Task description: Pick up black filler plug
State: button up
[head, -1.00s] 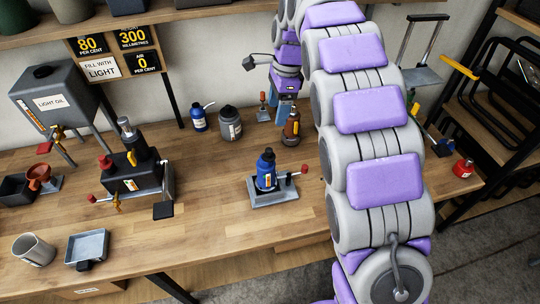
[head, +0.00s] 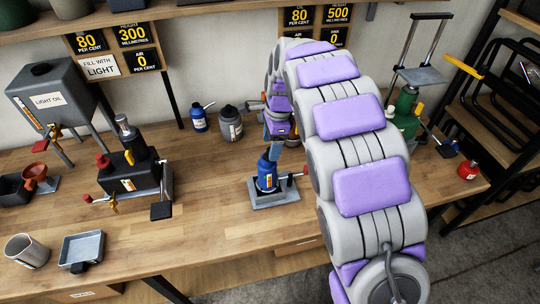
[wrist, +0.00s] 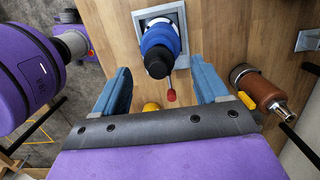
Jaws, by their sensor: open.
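A blue bottle-shaped jack (head: 266,180) stands upright on a grey square base on the wooden bench. It also shows in the wrist view (wrist: 160,38). A round black piece (wrist: 157,66) caps its near end in the wrist view and looks like the black filler plug. My gripper (wrist: 160,67) is open, with one blue finger to each side of this black end. I cannot tell whether the fingers touch it. In the head view my gripper (head: 275,143) is just above the jack and partly hides its top.
A red-tipped lever (wrist: 171,94) sticks out by the jack. A black pump unit (head: 130,180), grey jar (head: 230,124) and blue can (head: 199,118) stand left. Bench space before the jack is clear.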

jog(key=f, duration=0.3)
jog(key=shift+s+a, duration=0.1)
jog(key=shift+a, duration=0.15)
jog(key=shift+r, duration=0.1)
jog(key=c, duration=1.2)
jog(key=shift+r, duration=0.1)
